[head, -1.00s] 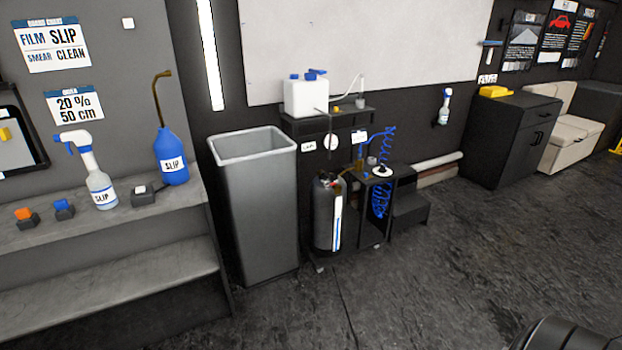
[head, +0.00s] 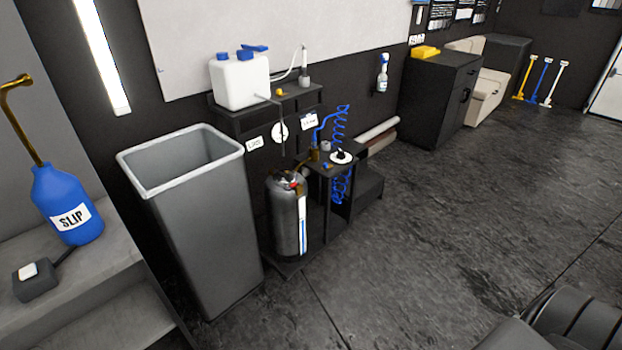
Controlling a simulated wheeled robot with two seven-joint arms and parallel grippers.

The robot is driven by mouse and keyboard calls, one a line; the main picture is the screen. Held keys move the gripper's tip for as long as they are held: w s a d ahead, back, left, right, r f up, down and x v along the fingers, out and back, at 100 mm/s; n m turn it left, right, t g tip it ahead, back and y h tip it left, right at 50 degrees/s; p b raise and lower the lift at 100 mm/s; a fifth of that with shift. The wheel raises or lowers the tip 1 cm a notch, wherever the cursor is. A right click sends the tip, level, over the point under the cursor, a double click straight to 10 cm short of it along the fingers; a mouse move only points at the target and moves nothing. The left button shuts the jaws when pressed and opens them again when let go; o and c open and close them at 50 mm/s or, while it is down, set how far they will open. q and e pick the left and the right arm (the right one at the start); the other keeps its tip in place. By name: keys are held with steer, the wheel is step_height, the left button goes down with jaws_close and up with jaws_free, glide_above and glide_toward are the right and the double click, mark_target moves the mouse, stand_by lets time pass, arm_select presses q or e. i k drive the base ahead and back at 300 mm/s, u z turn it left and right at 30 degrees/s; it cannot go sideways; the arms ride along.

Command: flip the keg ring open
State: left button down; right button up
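The keg (head: 288,222) is a dark grey cylinder standing upright on a low black cart against the wall. Small fittings (head: 291,181) with red and brass parts sit on its top. The ring is too small to tell apart there, so I cannot see whether it is open or closed. Neither of my grippers shows in the head view.
A tall grey bin (head: 195,220) stands just left of the keg. A grey bench (head: 110,285) with a blue SLIP bottle (head: 68,205) is at the left. A black shelf (head: 262,113) with a white canister (head: 240,80) is above. The floor (head: 430,210) at right is clear.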

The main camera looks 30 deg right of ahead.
mark_target(297, 183)
steer(key=z, duration=0.95)
steer(key=i, duration=0.85)
steer(key=z, duration=0.95)
